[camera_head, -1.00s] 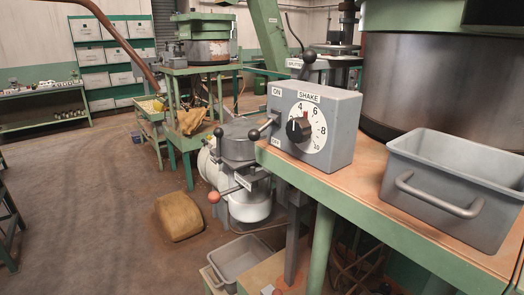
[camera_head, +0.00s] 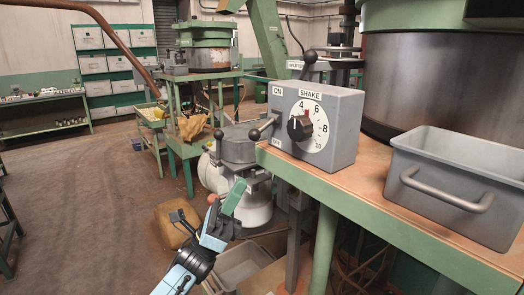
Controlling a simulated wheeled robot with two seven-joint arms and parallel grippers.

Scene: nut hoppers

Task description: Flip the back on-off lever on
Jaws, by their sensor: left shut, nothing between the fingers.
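A grey control box (camera_head: 318,128) marked SHAKE stands on the green-edged bench. On its left side a black-knobbed lever (camera_head: 255,134) points left and slightly down, between an ON label above and an OFF label below. Another black-knobbed lever (camera_head: 309,57) stands up behind the box, by a partly hidden label. I cannot tell for sure which lever is the back one. My left gripper (camera_head: 237,190) is shut and empty, below and left of the box, apart from both levers. My right gripper is out of view.
A dial (camera_head: 301,126) is on the box front. A grey bin (camera_head: 458,185) sits on the bench at right, before a large metal drum (camera_head: 430,82). A grey machine (camera_head: 239,143) stands close behind my left gripper. Open floor (camera_head: 85,215) lies at left.

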